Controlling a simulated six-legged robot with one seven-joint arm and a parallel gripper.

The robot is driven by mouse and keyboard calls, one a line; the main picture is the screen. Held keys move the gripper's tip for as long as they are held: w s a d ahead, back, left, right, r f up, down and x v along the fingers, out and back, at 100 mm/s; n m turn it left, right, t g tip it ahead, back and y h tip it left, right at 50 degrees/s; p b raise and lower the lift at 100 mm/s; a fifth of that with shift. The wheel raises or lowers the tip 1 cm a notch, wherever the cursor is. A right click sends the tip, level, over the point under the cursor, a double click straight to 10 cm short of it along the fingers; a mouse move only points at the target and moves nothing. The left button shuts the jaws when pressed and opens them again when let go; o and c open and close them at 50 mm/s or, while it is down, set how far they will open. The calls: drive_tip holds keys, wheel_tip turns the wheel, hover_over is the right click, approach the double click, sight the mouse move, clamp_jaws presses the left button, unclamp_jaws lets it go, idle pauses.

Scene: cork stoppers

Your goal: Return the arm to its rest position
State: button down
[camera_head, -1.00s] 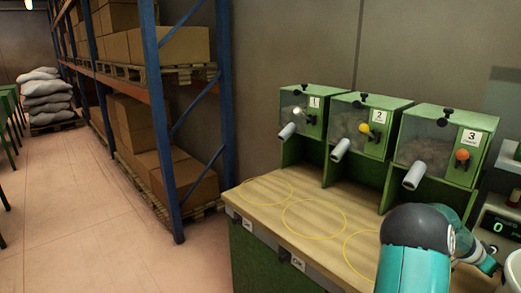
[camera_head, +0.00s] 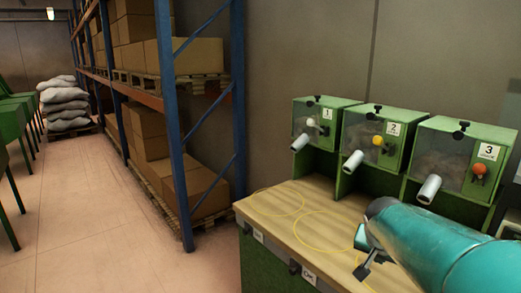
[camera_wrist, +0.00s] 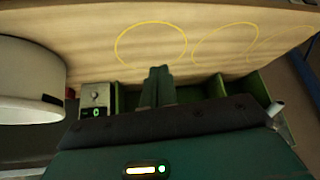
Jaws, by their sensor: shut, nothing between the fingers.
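My gripper (camera_head: 364,268) is at the end of my teal arm, above the front part of the wooden bench top (camera_head: 290,196) in the head view. In the wrist view my gripper (camera_wrist: 158,76) shows two dark fingers side by side, shut with nothing between them. The fingers show against the bench top, just below a yellow circle in that picture. My arm hides the right part of the bench in the head view.
Three green dispensers, numbered 1 (camera_head: 322,125), 2 (camera_head: 374,140) and 3 (camera_head: 464,160), stand along the bench's back. A white round container (camera_wrist: 25,85) and a digital display (camera_wrist: 96,113) are at left in the wrist view. A blue rack (camera_head: 172,130) holds boxes; the floor (camera_head: 90,225) is clear.

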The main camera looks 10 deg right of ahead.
drive_tip(key=s+a+n+y, duration=0.1)
drive_tip(key=s+a+n, duration=0.2)
drive_tip(key=a, duration=0.4)
drive_tip(key=s+a+n+y, duration=0.2)
drive_tip(key=s+a, duration=0.3)
drive_tip(key=a, duration=0.3)
drive_tip(key=s+a+n+t+y, duration=0.1)
drive_tip(key=s+a+n, duration=0.3)
drive_tip(key=a, duration=0.4)
drive_tip(key=shift+s+r+y, duration=0.3)
drive_tip(key=shift+s, duration=0.05)
